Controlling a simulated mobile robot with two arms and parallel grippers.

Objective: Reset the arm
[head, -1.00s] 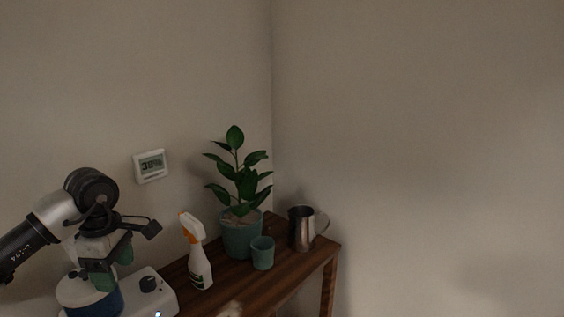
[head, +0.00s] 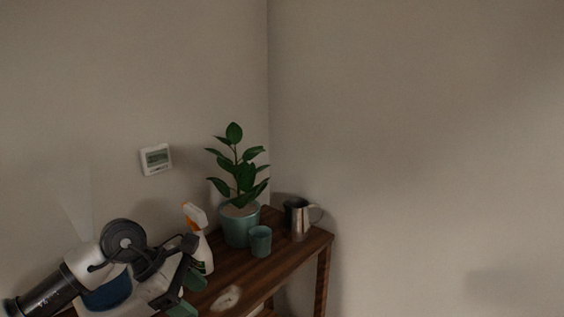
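My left arm comes in at the lower left. Its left gripper (head: 186,293) is in front of the left part of the wooden table, with two dark fingers and green pads spread apart. I see nothing between them. Behind the arm is a white device with a dark blue band (head: 108,293), mostly hidden by the arm and gripper. A faint pale plume (head: 78,205) rises above it. My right gripper is not in view.
The wooden table (head: 285,257) holds a white spray bottle with an orange trigger (head: 203,250), a potted plant (head: 240,228), a green cup (head: 260,241) and a metal pitcher (head: 298,219). A pale object (head: 226,298) lies nearer. A small display (head: 156,159) hangs on the wall.

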